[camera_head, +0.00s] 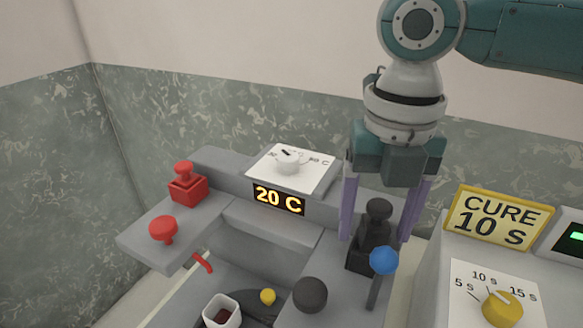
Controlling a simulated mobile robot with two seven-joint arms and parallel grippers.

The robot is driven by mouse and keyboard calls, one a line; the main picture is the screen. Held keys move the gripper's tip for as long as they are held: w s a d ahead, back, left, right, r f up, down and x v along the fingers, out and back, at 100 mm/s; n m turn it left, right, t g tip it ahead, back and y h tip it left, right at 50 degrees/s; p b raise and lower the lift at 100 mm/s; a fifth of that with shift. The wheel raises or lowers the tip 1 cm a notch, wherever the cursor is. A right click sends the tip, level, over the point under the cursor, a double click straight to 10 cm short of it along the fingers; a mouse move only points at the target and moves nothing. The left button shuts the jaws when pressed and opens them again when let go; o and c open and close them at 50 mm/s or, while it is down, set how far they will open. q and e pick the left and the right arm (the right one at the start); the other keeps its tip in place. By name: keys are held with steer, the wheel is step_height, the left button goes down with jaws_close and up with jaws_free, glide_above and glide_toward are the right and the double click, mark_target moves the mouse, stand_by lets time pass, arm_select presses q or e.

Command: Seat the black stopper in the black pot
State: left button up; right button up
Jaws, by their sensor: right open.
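The black stopper (378,209), with a round knob on top, stands upright at the black pot (361,261) on the grey bench at the right. The dark shapes merge, so I cannot tell how deep the stopper sits in the pot. My right gripper (376,236) comes down from above and is open. Its two purple fingers are on either side of the stopper, with visible gaps. The blue ball on a dark stalk partly hides the pot's front right. My left gripper is not in view.
A blue ball (384,261) and a dark ball (310,294) stand close in front. A red pot (188,190) and a red knob (163,229) are at the left. A white cup (222,312) is at the front. The CURE sign (499,218) stands right of my gripper.

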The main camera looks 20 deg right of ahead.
jaws_close()
stand_by(0.6)
